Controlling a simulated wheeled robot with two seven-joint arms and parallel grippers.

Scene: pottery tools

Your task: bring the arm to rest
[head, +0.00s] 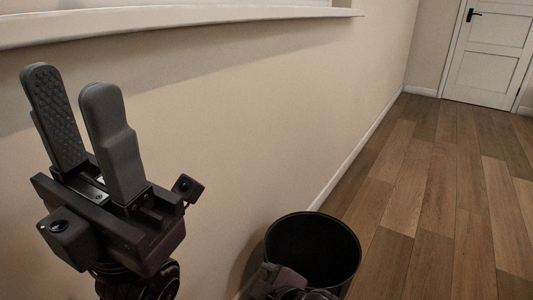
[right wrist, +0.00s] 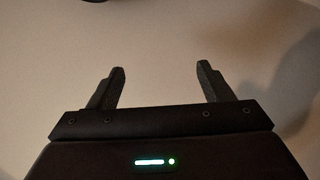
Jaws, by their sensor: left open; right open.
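My left gripper (head: 72,82) is raised at the left of the head view, its two grey fingers pointing up with a gap between them and nothing held. It is in front of the beige wall. My right gripper (right wrist: 160,72) shows in the right wrist view with its two dark fingers spread wide and empty, facing a plain pale surface. At the bottom of the head view, a dark arm part of mine overlaps the front of a black bin.
The open black bin (head: 313,250) stands on the floor close to the wall (head: 250,110). A white ledge (head: 180,24) runs along the wall at the top. The wooden floor (head: 440,190) at the right is clear up to a white door (head: 488,55).

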